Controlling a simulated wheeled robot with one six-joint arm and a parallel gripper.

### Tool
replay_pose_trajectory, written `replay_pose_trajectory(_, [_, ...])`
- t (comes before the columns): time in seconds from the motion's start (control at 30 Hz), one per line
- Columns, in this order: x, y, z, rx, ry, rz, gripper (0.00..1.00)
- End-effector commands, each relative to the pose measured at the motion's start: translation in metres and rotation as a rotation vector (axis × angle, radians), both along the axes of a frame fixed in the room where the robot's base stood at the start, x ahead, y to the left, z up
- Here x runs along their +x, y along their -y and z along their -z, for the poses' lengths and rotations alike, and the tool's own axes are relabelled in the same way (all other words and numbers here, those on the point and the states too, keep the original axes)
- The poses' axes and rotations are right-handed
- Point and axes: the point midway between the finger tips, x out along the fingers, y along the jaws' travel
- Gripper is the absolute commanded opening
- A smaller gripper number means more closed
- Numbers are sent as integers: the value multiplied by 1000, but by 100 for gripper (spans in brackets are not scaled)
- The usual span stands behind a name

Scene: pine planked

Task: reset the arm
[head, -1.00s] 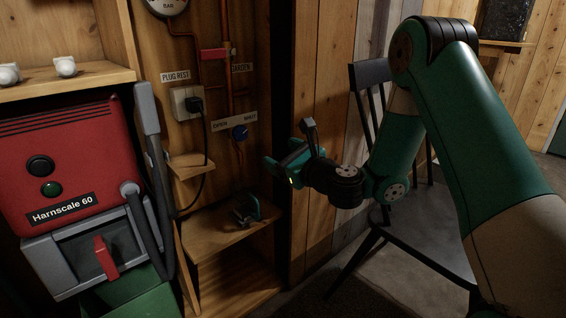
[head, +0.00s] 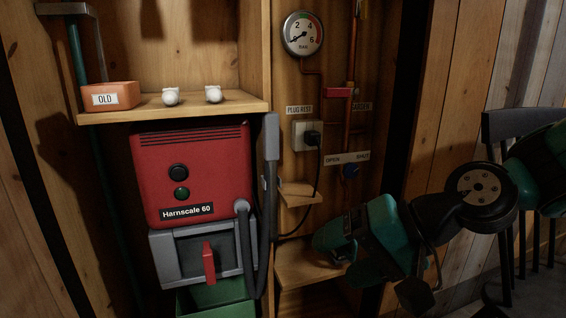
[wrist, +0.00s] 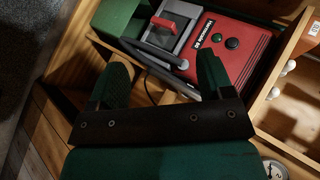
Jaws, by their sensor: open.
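My gripper (head: 338,236) is at the lower right of the head view, in front of the low wooden shelf. It is seen from behind and the side, with my arm reaching in from the right edge. In the wrist view its two green fingers stand wide apart with nothing between them, so my gripper (wrist: 163,62) is open and empty. Beyond the fingers, the red Harnscale 60 machine (wrist: 237,50) shows rotated and at a distance. No contact with anything is visible.
The red Harnscale 60 machine (head: 192,170) has a grey hose (head: 271,180) at its right. A shelf (head: 200,108) above holds an orange OLD box (head: 109,96) and two white knobs. A dark chair (head: 515,125) stands right.

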Motion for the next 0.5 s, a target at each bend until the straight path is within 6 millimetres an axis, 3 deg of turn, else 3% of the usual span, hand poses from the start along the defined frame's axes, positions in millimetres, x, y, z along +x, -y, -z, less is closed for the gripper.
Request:
replay_pose_trajectory(0.03, [-22,3,-1,-103,53,-109,74])
replay_pose_trajectory(0.1, [-48,13,2,-232,103,-244,74])
replay_pose_trajectory(0.3, [-106,51,4,-514,185,-560,74])
replay_pose_trajectory(0.37, [-122,63,3,-582,195,-644,74])
replay_pose_trajectory(0.5, [-121,64,-37,-586,185,-651,74])
